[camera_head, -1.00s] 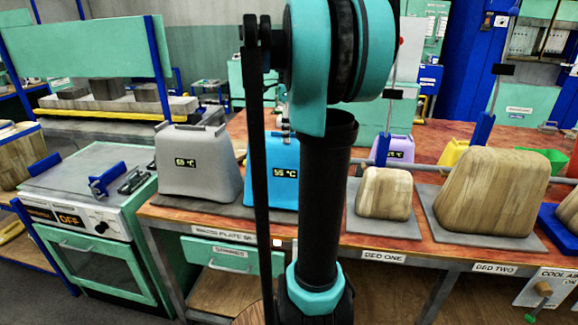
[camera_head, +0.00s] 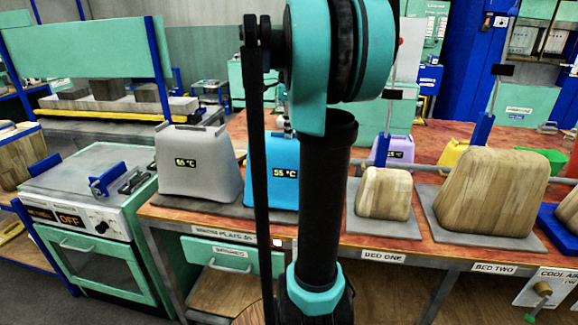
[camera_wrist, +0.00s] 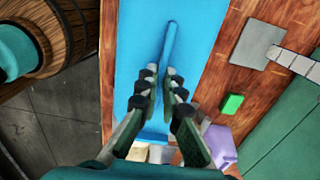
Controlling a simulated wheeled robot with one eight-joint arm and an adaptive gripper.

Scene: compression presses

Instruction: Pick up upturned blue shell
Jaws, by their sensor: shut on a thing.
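The blue shell (camera_head: 284,190) with a 55 °C display stands on the workbench, right of the grey shell, partly hidden behind my arm. In the wrist view a large blue surface (camera_wrist: 188,45), which looks like this shell, fills the middle, with a raised blue bar (camera_wrist: 170,42) along it. My gripper (camera_wrist: 161,76) has its fingers closed on either side of this bar and shut on it. The head view does not show my gripper. I cannot tell whether the shell is lifted off the bench.
The grey shell (camera_head: 198,175) stands close on the left. Wooden blocks on bed one (camera_head: 384,193) and bed two (camera_head: 487,190) are at right. A purple shell (camera_head: 400,149) is behind. A barrel (camera_wrist: 45,35) and a green block (camera_wrist: 232,104) flank the blue surface.

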